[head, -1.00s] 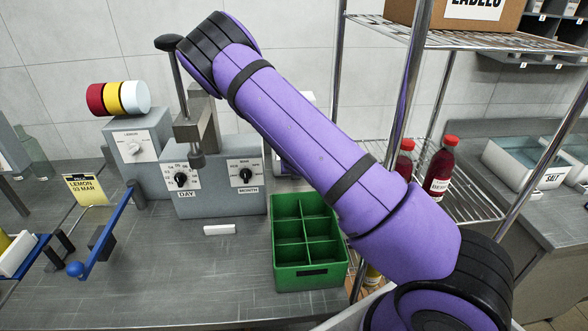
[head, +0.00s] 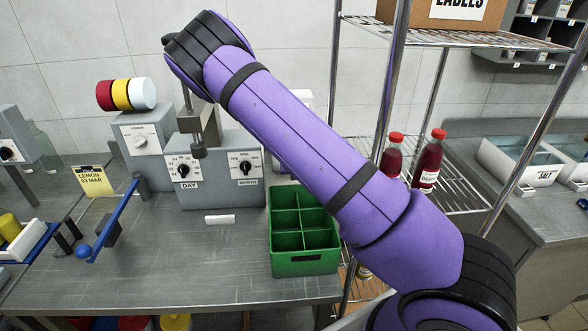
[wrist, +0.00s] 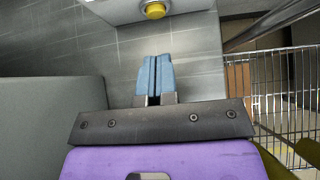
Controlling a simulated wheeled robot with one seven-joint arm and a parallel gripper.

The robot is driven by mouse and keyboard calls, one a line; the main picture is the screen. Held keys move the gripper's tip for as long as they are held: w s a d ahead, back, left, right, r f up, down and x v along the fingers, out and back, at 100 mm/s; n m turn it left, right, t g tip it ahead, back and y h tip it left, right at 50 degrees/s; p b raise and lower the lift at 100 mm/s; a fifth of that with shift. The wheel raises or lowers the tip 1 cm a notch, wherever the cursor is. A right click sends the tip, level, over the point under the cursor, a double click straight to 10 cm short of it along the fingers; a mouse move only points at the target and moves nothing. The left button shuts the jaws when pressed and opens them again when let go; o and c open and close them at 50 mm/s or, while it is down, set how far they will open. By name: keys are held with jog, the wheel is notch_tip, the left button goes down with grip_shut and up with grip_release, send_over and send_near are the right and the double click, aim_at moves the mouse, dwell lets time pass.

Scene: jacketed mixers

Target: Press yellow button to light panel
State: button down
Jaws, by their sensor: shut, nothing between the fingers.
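The yellow button (wrist: 154,10) is a round knob at the top edge of the wrist view, on a pale panel (wrist: 115,10) that is only partly in frame. My gripper (wrist: 157,57) has two blue fingers lying side by side, shut and empty. The fingertips point toward the button, with a visible gap between them in the picture. In the head view my arm hides the gripper, and I cannot make out the button there. A pale panel edge (head: 305,103) shows behind the arm.
Grey boxes with dials (head: 222,165) stand along the back of the counter (head: 170,270). A green divided crate (head: 305,264) sits near the front edge. A wire rack (head: 455,205) with red-capped bottles (head: 428,165) stands right. A grey surface (wrist: 50,125) fills the wrist view's left.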

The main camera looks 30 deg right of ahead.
jog(key=v, duration=0.7)
jog(key=shift+s, duration=0.2)
